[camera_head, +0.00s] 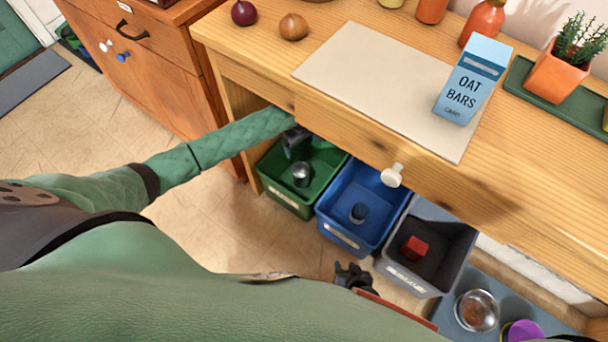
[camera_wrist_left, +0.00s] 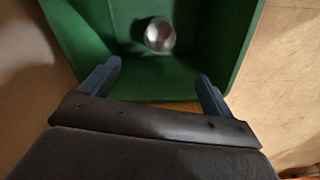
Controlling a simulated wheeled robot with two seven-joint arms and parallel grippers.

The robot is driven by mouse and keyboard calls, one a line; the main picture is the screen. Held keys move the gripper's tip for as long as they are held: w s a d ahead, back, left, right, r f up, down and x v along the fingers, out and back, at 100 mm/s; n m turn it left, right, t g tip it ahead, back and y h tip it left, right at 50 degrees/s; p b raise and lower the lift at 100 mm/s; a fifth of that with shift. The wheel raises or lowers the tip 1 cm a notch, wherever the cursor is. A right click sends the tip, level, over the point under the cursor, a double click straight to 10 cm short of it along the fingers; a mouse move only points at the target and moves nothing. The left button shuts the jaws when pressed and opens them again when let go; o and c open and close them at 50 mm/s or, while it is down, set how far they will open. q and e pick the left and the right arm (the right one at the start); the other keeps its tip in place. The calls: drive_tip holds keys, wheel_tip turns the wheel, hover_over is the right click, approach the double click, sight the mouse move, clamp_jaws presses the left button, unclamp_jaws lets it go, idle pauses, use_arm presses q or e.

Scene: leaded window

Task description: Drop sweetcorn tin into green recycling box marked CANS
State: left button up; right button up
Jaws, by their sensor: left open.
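The green box (camera_head: 283,205) stands on the floor under the table's front edge, with a pale label on its front that is too small to read. A silver tin (camera_head: 301,175) lies inside it, on the box floor; its label does not show. In the left wrist view the tin (camera_wrist_left: 160,36) is in the green box (camera_wrist_left: 222,45), beyond my fingertips and apart from them. My left gripper (camera_wrist_left: 158,78) is open and empty over the box. In the head view my left gripper (camera_head: 296,142) is partly under the table edge. My right gripper (camera_head: 352,275) shows small at the bottom, fingers unclear.
A blue box (camera_head: 343,236) with a dark blue item and a grey box (camera_head: 405,278) with a red item stand to the right. The wooden table (camera_head: 250,70) overhangs them and carries an oat bars carton (camera_head: 473,80). Bowls (camera_head: 477,311) stand at lower right.

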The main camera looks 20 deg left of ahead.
use_arm(q)
wheel_tip(320, 180, up, 8)
drive_tip(key=p, duration=0.1)
idle(0.4)
drive_tip(key=shift+f, duration=0.15)
idle(0.3)
